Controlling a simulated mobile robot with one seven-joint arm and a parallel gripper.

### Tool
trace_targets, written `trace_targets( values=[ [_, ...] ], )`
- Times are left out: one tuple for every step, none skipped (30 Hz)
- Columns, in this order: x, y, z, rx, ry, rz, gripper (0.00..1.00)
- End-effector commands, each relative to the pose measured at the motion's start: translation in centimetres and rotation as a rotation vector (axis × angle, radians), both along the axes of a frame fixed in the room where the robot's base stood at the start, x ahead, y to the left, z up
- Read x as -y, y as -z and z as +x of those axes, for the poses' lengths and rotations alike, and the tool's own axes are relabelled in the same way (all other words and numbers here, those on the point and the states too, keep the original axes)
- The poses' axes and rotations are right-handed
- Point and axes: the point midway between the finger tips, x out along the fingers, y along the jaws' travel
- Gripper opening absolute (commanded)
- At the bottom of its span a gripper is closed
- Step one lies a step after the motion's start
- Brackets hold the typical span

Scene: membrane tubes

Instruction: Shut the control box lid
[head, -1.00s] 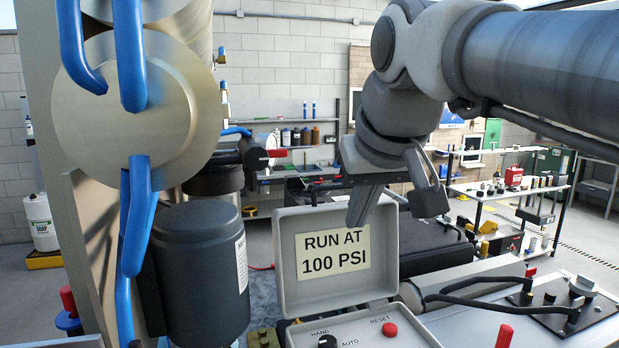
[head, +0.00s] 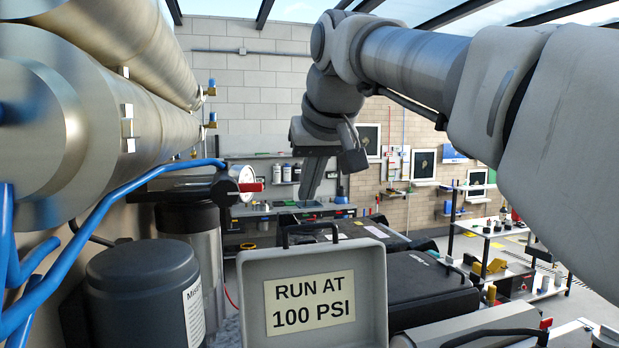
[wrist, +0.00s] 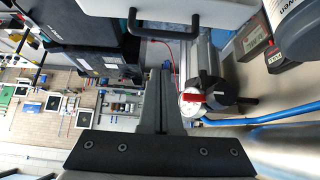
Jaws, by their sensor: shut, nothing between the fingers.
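The control box lid (head: 369,300) stands open and upright in the head view, its inner side with the "RUN AT 100 PSI" label (head: 310,303) facing me. A black handle (head: 309,228) sits on its top edge. In the wrist view a light grey panel, which looks like the lid (wrist: 205,10), shows at the top edge with the black handle (wrist: 163,30). My gripper (head: 308,197) is shut and empty, pointing down above the handle, seemingly beyond the lid. Its closed fingers (wrist: 166,72) also show in the wrist view, apart from the handle. The box body is out of view.
A black case (head: 430,292) lies right of and behind the lid. A dark tank (head: 140,285) and blue hoses (head: 110,225) stand to the left, with large metal tubes (head: 130,90) above. The air around my gripper looks clear.

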Motion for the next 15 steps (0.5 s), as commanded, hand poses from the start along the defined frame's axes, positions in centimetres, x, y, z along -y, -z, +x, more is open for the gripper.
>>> trace_targets(
  values=[
    [-0.2, 1.0, 0.7, -0.005, 0.0, -0.001, 0.0],
    [-0.3, 1.5, 1.1, -0.004, 0.0, -0.001, 0.0],
    [-0.5, 2.2, 1.6, -0.005, 0.0, -0.001, 0.0],
    [-0.6, 2.7, 2.1, -0.004, 0.0, -0.001, 0.0],
    [-0.7, 3.2, 2.5, -0.005, 0.0, -0.001, 0.0],
    [-0.8, 3.8, 3.0, -0.004, 0.0, -0.001, 0.0],
    [-1.0, 4.3, 3.4, -0.004, 0.0, -0.001, 0.0],
    [-0.9, 4.2, 3.0, 0.001, 0.001, 0.0, 0.0],
    [-0.6, 4.0, 2.3, 0.004, 0.001, 0.0, 0.0],
    [-0.5, 4.0, 1.9, 0.003, 0.001, 0.0, 0.0],
    [-0.4, 4.0, 1.5, 0.003, 0.001, 0.0, 0.0],
    [-0.3, 4.1, 1.1, 0.002, 0.001, 0.0, 0.0],
    [-0.2, 4.1, 0.8, 0.002, 0.001, 0.0, 0.0],
    [-0.1, 4.1, 0.5, 0.002, 0.0, 0.001, 0.0],
    [0.0, 4.1, 0.2, 0.001, 0.0, 0.0, 0.0]
  ],
)
